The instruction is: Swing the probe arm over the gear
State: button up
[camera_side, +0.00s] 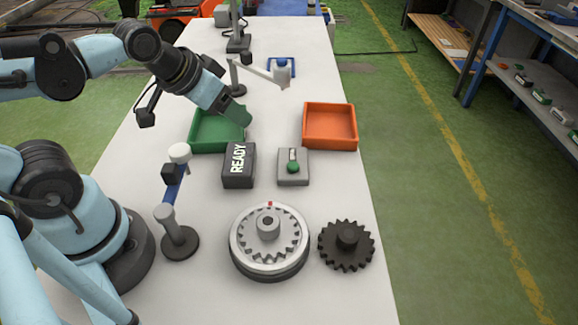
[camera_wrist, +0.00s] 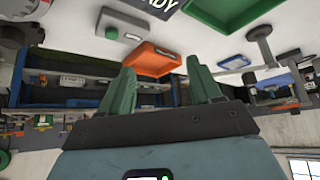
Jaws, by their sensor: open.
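A silver toothed gear (camera_side: 268,240) with a central hub and a small red mark sits on a round turntable base at the front middle. A blue arm (camera_side: 171,190) with a white knob and a dark block is mounted on a grey post (camera_side: 178,238) left of the gear. It looks like the probe arm. It points toward the back, away from the gear. My gripper (camera_side: 237,113) is above the green tray, behind and apart from the blue arm. Its green fingers stand apart and empty in the wrist view (camera_wrist: 162,88).
A dark gear (camera_side: 346,246) lies right of the silver gear. Behind are a READY box (camera_side: 238,166), a grey switch box (camera_side: 293,168), a green tray (camera_side: 206,132) and an orange tray (camera_side: 330,127). Another post with a grey arm (camera_side: 258,72) stands at the back.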

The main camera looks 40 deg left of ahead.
jog(key=shift+c, duration=0.4)
jog(key=shift+c, duration=0.8)
jog(key=n+g, duration=0.7)
jog(key=n, duration=0.2)
send_near(168, 167)
notch_tip(168, 167, down, 9)
jog(key=shift+w+f, duration=0.1)
jog(key=shift+c, duration=0.5)
grip_shut()
